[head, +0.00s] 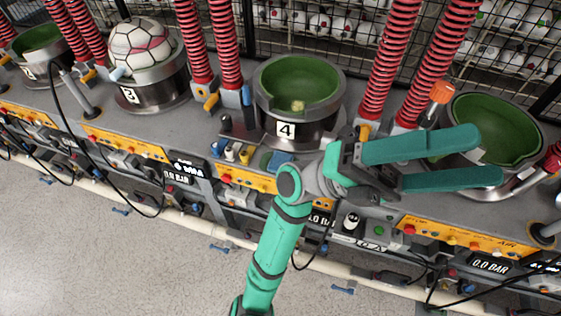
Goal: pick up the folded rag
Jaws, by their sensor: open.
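A small blue-grey patch (281,160) lies on the console ledge in front of the green bowl marked 4 (299,85). It looks like the folded rag, but it is small and partly hidden behind my arm. My gripper (490,157) is open and empty, its two long green fingers pointing right. It is over the right part of the bench, in front of the right green bowl (493,125), well to the right of the patch and apart from it.
Red spring columns (388,60) rise behind the bench. A white ball (140,46) sits in press 3. A small yellow piece (298,106) lies in bowl 4. The floor at front left is clear.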

